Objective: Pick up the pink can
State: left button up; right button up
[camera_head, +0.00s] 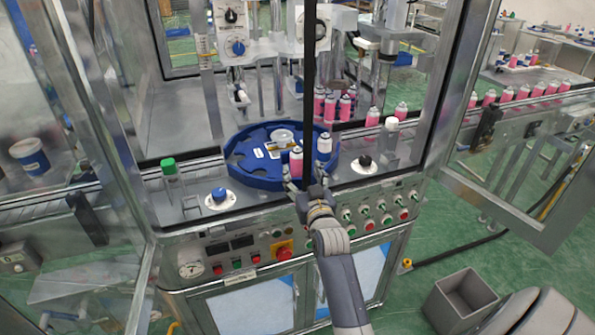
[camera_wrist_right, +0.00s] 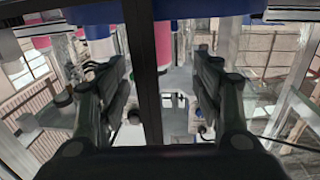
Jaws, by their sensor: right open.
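The pink can (camera_head: 296,164) stands upright at the front of the blue rotary disc (camera_head: 245,176), beside a white-topped can (camera_head: 324,146). My right gripper (camera_head: 305,180) is open just in front of the disc, close to the pink can. In the right wrist view, a pink can (camera_wrist_right: 163,45) shows between the spread fingers of the gripper (camera_wrist_right: 160,62), partly hidden by a dark vertical bar. The fingers do not appear closed on it. My left gripper is not in view.
A dark vertical post (camera_head: 309,90) crosses the view before the disc. Several pink cans stand behind it, more on a conveyor (camera_head: 560,97) at right. A green-capped bottle (camera_head: 169,170) stands at left. A control panel (camera_head: 240,250) lies below; a grey bin (camera_head: 460,300) stands on the floor.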

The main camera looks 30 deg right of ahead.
aim_at(299, 162)
jog(key=x, duration=0.3)
jog(key=shift+w+d, duration=0.15)
jog(key=shift+w, duration=0.05)
jog(key=shift+w+d+p, duration=0.15)
jog(key=shift+w+p, duration=0.2)
jog(key=shift+p, duration=0.1)
jog(key=p+x, duration=0.1)
jog(key=x, duration=0.2)
jog(key=shift+s+d, duration=0.1)
jog(key=shift+d, duration=0.05)
jog(key=shift+w+d+f, duration=0.1)
jog(key=shift+w+d, duration=0.15)
jog(key=shift+w, duration=0.45)
jog(key=shift+c, duration=0.5)
jog(key=c, duration=1.1)
